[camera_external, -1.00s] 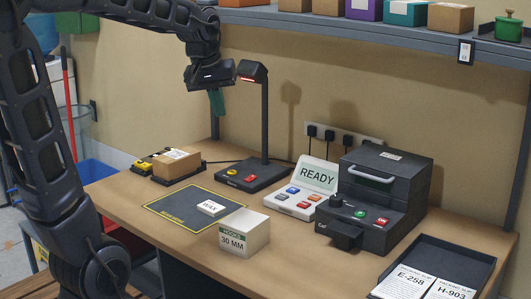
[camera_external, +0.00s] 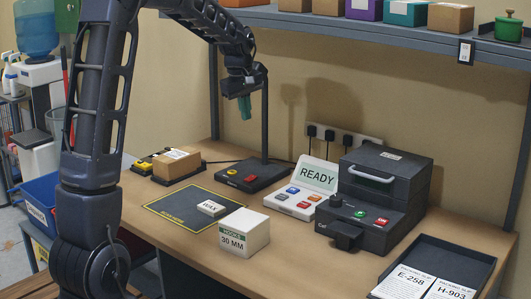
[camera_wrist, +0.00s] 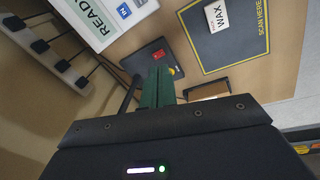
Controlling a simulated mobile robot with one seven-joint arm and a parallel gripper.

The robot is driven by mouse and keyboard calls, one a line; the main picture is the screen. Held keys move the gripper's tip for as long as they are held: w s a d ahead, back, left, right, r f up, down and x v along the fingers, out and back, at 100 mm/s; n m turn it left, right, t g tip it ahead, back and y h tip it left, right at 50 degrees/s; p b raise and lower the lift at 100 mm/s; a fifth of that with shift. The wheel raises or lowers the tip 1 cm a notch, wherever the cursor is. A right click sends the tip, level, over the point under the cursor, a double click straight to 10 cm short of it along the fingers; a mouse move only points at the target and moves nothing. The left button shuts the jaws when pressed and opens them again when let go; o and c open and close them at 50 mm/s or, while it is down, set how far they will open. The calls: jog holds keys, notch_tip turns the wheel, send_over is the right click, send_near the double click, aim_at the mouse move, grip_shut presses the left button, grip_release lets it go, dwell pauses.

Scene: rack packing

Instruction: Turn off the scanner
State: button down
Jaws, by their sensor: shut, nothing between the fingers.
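The scanner has a dark base (camera_external: 262,182) with a yellow button (camera_external: 232,172) and a red button (camera_external: 251,178), and a tall dark post (camera_external: 265,125). Its head is hidden behind my wrist in the external view. My gripper (camera_external: 244,114) is shut and empty, its green fingers pointing down, above the base and to the left of the post. In the wrist view the green fingers (camera_wrist: 158,76) overlap the scanner base; the red button (camera_wrist: 158,53) and part of the yellow button (camera_wrist: 172,71) show beside them. My gripper touches neither button.
A mat (camera_external: 172,208) holds a WAX box (camera_external: 211,208). A brown parcel (camera_external: 176,161) lies left of the scanner. A READY display (camera_external: 318,175) with several buttons and a dark machine (camera_external: 377,205) stand to the right. A shelf (camera_external: 350,33) runs above.

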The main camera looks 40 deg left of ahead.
aim_at(252, 176)
jog(key=w+a+f+n, duration=0.3)
jog(key=w+a+f, duration=0.3)
jog(key=w+f, duration=0.2)
jog(key=shift+a+f+n+g, duration=0.25)
jog(key=shift+f+n+g, duration=0.05)
jog(key=shift+f, duration=0.05)
jog(key=f, duration=0.4)
jog(key=w+f, duration=0.1)
jog(key=f, duration=0.8)
jog(key=shift+w+f, duration=0.4)
jog(key=shift+f, duration=0.1)
jog(key=shift+w+d+f, duration=0.1)
jog(key=shift+f, duration=0.1)
jog(key=shift+s, duration=0.25)
jog(key=shift+s+r, duration=0.2)
jog(key=shift+s, duration=0.4)
